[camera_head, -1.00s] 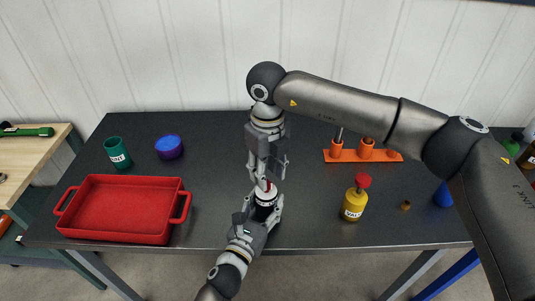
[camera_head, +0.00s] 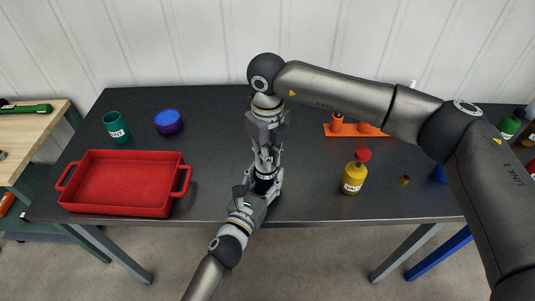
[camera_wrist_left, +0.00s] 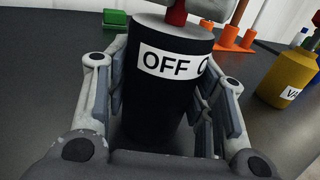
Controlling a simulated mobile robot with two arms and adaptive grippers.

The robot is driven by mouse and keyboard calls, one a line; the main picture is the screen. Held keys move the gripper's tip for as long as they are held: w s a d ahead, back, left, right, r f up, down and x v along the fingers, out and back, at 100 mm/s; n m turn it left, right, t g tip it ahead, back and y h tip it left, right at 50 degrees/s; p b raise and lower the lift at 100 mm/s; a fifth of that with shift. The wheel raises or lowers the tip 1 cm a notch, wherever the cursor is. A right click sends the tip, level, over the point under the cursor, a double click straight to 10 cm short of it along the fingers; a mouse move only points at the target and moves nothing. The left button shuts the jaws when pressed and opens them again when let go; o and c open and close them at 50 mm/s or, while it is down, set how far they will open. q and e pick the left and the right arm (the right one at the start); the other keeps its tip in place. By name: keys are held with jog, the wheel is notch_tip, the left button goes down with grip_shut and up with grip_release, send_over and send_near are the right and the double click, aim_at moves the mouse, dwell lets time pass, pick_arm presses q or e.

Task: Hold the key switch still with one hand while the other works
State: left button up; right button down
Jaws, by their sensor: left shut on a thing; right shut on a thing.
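The key switch is a black upright cylinder (camera_head: 265,184) with a pale top and a white band. In the left wrist view its black body (camera_wrist_left: 160,100) shows "OFF" on the band and a red key (camera_wrist_left: 176,13) on top. My left gripper (camera_head: 264,193) comes from the front and is shut around the body, one finger on each side. My right gripper (camera_head: 267,157) points down from above and is shut at the switch's top. Its fingers hide the red key in the head view. The switch stands on the dark table (camera_head: 225,200).
A red tray (camera_head: 125,208), a teal cup (camera_head: 117,131) and a blue round container (camera_head: 168,122) are at left. A yellow bottle with a red top (camera_head: 354,176), a small brown piece (camera_head: 405,180) and an orange holder (camera_head: 350,130) are at right, the holder partly behind my right arm.

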jog(key=m, duration=0.6)
pick_arm(q)
jog(key=shift+a+f, duration=0.1)
jog(key=shift+a, duration=0.05)
pick_arm(e)
jog(key=m, duration=0.7)
jog(key=shift+w+d, duration=0.15)
jog(key=shift+d, duration=0.05)
jog(key=c, duration=1.4)
grip_release()
jog(key=shift+c, duration=0.2)
jog(key=shift+a, duration=0.1)
jog(key=shift+a+r, duration=0.1)
jog(key=shift+r, duration=0.05)
notch_tip(320, 180, up, 12)
